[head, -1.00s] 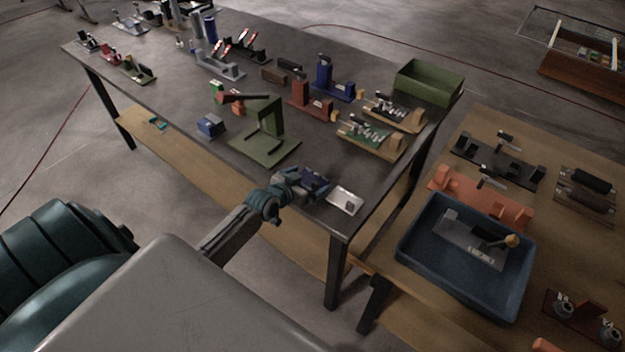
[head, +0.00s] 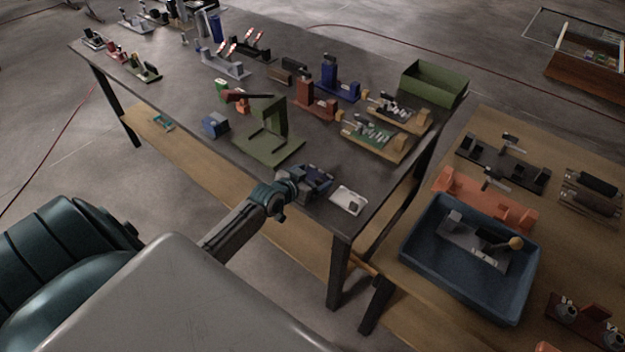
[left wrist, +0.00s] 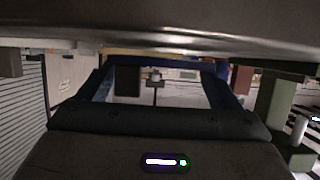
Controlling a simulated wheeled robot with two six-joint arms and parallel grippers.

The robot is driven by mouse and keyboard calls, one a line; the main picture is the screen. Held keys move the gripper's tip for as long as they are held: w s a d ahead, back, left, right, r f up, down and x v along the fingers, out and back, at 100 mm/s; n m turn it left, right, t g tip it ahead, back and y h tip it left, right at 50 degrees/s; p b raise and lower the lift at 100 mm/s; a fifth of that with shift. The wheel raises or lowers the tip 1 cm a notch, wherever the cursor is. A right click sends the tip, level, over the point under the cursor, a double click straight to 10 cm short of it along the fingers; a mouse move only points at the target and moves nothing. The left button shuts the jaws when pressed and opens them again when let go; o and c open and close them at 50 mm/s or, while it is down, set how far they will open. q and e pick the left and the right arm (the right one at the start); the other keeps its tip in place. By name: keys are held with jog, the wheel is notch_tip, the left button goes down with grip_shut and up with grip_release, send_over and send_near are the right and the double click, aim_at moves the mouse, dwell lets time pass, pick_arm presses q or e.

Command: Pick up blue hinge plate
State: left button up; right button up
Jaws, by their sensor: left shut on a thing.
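My left gripper (head: 306,183) reaches in over the near edge of the dark table (head: 180,90). It is shut on a small dark blue part, which I take for the blue hinge plate (head: 319,175), low at the tabletop. Whether the plate touches the table, I cannot tell. In the left wrist view, a blue edge (left wrist: 160,64) shows beyond the dark gripper body; the grip itself is mostly hidden there. My right gripper does not show.
A white plate (head: 349,200) lies just right of the gripper. A green bracket (head: 270,148) and a blue block (head: 215,124) stand behind and left. A green bin (head: 434,86) is at the table's right end. A blue tray (head: 420,262) holds a grey fixture on the wooden table.

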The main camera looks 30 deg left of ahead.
pick_arm(q)
notch_tip(320, 180, up, 2)
jog(key=shift+r+b, duration=0.1)
jog(key=shift+b, duration=0.25)
jog(key=s+d+b, duration=0.1)
jog(key=s+d, duration=0.2)
jog(key=d, duration=0.1)
jog(key=s+d+r+b, duration=0.1)
jog(key=s+d, duration=0.2)
jog(key=d, duration=0.2)
jog(key=s+d+b, duration=0.2)
jog(key=d, duration=0.2)
jog(key=shift+s+d+r, duration=0.15)
jog(key=shift+s+r, duration=0.2)
jog(key=shift+s, duration=0.05)
jog(key=w+d+r+y, duration=0.1)
jog(key=w+d+r, duration=0.1)
jog(key=r, duration=0.4)
jog(key=w+d+r, duration=0.2)
jog(key=r, duration=0.4)
jog(key=shift+h, duration=0.5)
jog(key=s+a+f, duration=0.1)
jog(key=f, duration=0.3)
jog(key=s+a+f, duration=0.1)
jog(key=f, duration=0.3)
jog(key=s+a+f, duration=0.2)
jog(key=f, duration=0.2)
